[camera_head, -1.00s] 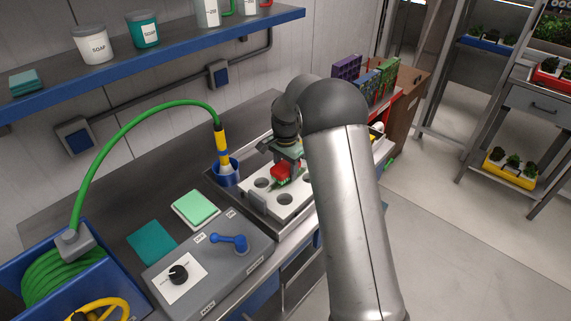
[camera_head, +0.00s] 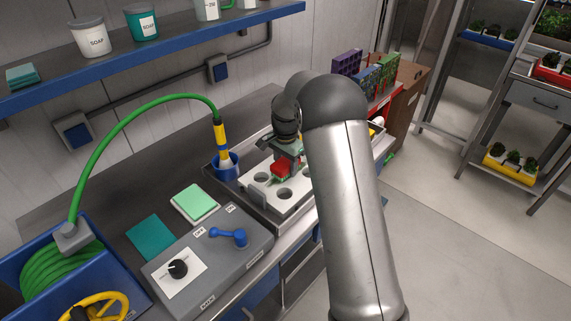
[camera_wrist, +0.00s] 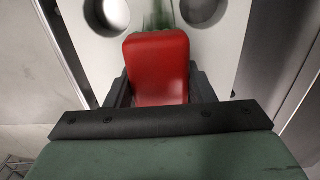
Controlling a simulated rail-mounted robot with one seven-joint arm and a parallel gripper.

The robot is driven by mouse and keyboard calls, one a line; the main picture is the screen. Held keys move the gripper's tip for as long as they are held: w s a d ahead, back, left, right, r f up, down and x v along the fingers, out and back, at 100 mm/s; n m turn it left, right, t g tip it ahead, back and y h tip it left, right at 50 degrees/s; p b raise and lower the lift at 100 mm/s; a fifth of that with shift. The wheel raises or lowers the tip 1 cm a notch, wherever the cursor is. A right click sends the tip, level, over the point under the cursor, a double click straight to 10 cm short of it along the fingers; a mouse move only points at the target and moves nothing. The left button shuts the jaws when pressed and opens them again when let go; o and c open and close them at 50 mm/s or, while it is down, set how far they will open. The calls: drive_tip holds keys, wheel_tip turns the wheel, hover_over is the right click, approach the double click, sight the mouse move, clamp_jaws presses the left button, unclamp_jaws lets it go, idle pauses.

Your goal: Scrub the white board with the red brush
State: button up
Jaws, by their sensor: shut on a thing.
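The red brush (camera_head: 281,168) is in my gripper (camera_head: 284,166), with the jaws on both sides of it. In the wrist view the red brush (camera_wrist: 158,68) sits upright in the picture between the dark fingers (camera_wrist: 160,88). The white board (camera_head: 258,192) with round holes lies in a metal basin, under the gripper. In the wrist view the board (camera_wrist: 225,45) shows a hole at each side and a blurred dark green patch (camera_wrist: 158,15) just beyond the brush. The bristles are hidden, so I cannot tell whether they touch the board.
A blue cup (camera_head: 226,168) with a yellow-and-green hose end stands at the basin's left corner. A grey control box (camera_head: 205,262) with a blue lever is at the front. Cloths (camera_head: 150,237) lie left. Coloured racks (camera_head: 365,75) stand behind my arm.

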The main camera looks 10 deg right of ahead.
sight(278, 167)
drive_tip(key=shift+f+b, duration=0.4)
drive_tip(key=shift+f, duration=0.25)
drive_tip(key=shift+s+a+r, duration=0.15)
drive_tip(key=shift+s+a, duration=0.3)
drive_tip(key=shift+a, duration=0.2)
drive_tip(key=shift+s+a+b, duration=0.4)
drive_tip(key=shift+a, duration=0.2)
drive_tip(key=shift+s+a, duration=0.1)
drive_tip(key=shift+s+a, duration=0.45)
drive_tip(key=shift+a, duration=0.1)
